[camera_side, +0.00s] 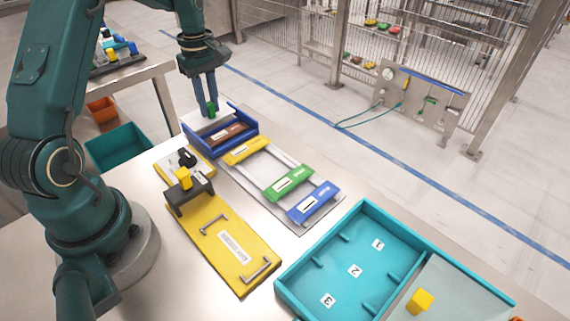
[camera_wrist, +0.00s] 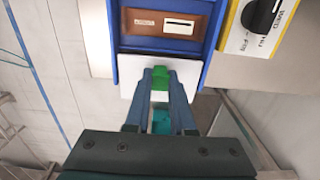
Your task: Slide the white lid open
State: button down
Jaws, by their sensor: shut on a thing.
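The white lid (camera_side: 193,117) extends out past the back end of the blue box (camera_side: 206,149). The box's inside is uncovered, and a brown block (camera_side: 236,132) with a pale label lies in it. My gripper (camera_side: 211,107) points down and is shut on the lid's green handle. In the wrist view the two fingertips (camera_wrist: 160,82) sit on either side of the green handle (camera_wrist: 160,75). The white lid (camera_wrist: 130,80) shows beside them, next to the blue box wall (camera_wrist: 114,25) and the brown block (camera_wrist: 140,23).
A rack holds yellow (camera_side: 246,150), green (camera_side: 288,182) and blue (camera_side: 315,202) labelled blocks. A yellow panel with a black knob (camera_side: 186,157) stands beside the box. A yellow plate with handles (camera_side: 215,225) and a teal numbered tray (camera_side: 345,225) lie nearer the front.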

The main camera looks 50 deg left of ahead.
aim_at(209, 105)
jog(key=shift+a, duration=0.3)
jog(key=c, duration=0.9)
grip_release()
jog(key=shift+c, duration=0.2)
jog(key=shift+o, duration=0.9)
jog(key=shift+d, duration=0.1)
jog(key=shift+r, duration=2.6)
